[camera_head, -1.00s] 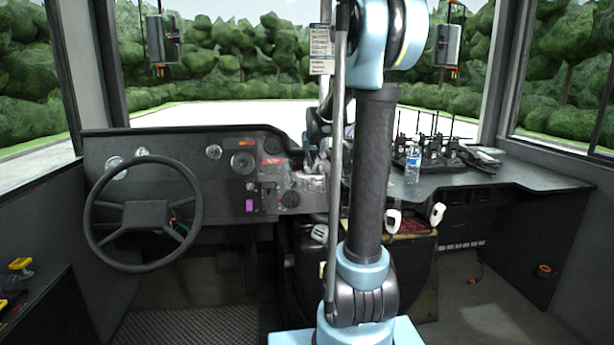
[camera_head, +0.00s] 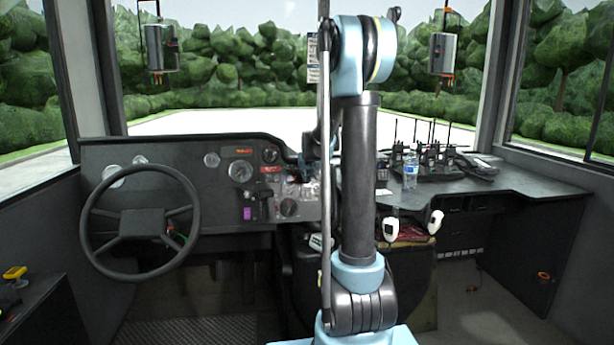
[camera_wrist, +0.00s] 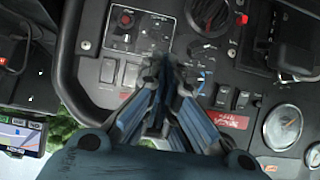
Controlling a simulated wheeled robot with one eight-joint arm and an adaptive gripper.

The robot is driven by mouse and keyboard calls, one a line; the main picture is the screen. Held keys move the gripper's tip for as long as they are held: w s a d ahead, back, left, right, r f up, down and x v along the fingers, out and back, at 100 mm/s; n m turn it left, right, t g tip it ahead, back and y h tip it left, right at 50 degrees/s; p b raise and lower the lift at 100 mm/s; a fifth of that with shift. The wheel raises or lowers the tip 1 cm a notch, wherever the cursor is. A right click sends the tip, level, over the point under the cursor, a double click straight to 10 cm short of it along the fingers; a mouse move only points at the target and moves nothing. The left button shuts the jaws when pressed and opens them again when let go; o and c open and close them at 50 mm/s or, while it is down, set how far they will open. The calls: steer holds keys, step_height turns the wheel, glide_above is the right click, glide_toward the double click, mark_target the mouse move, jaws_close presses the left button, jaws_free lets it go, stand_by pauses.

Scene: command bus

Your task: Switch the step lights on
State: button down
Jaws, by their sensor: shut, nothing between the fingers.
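The dashboard panel (camera_head: 225,215) spans the left and middle of the head view, with gauges, a knob and switches. In the wrist view, my gripper (camera_wrist: 167,68) is shut and empty, its tips over the panel among the switches. A pair of black rocker switches (camera_wrist: 119,72) lies left of the fingers. Another pair of rocker switches (camera_wrist: 232,97) lies to the right, above a red label. Labels are too small to read, so I cannot tell which is the step lights switch. The fingers hide part of the panel, and I cannot tell whether the tips touch it.
A black rotary knob (camera_wrist: 209,14) stands out from the panel near the fingers. A raised black rim (camera_wrist: 68,60) borders the panel. The steering wheel (camera_head: 142,222) is at left. A water bottle (camera_head: 410,170) and radios (camera_head: 432,158) stand on the right counter.

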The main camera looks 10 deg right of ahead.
steer(key=shift+w+r+x, duration=0.15)
steer(key=shift+w+x, duration=0.05)
steer(key=shift+x, duration=0.8)
steer(key=shift+w+r+x, duration=0.15)
steer(key=shift+x, duration=0.8)
steer(key=shift+w+r+x, duration=0.2)
steer(key=shift+x, duration=0.8)
